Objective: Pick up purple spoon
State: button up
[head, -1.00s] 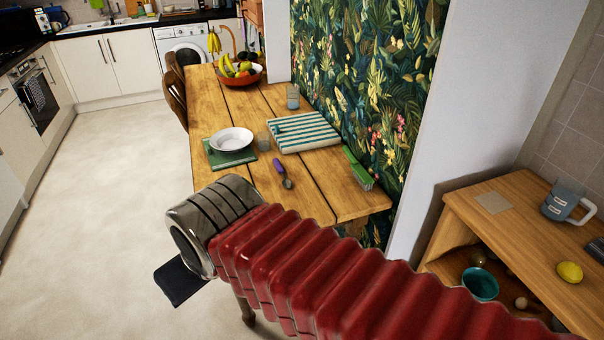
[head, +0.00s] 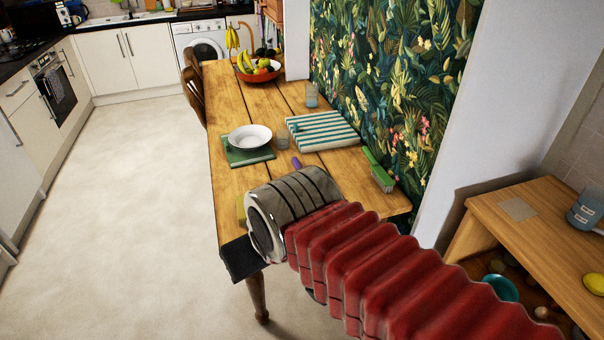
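The purple spoon lies on the wooden table (head: 232,100). Only the tip of its purple handle (head: 296,163) shows above my arm in the head view; its bowl end is hidden behind the arm. My gripper (head: 241,258) is at the end of my red ribbed arm, at the table's near left edge. Only a dark flat part of it shows below the metal wrist, so its opening and anything between its fingers are hidden. It appears apart from the spoon, to the left and nearer to me.
On the table are a white bowl (head: 249,137) on a green mat (head: 246,157), a clear glass (head: 282,141), a striped cloth (head: 322,131), a green brush (head: 378,170) and a fruit bowl (head: 259,74). A wooden cupboard (head: 545,225) stands right. Floor is free left.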

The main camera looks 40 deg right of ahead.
aim_at(294, 160)
jog(key=i, duration=1)
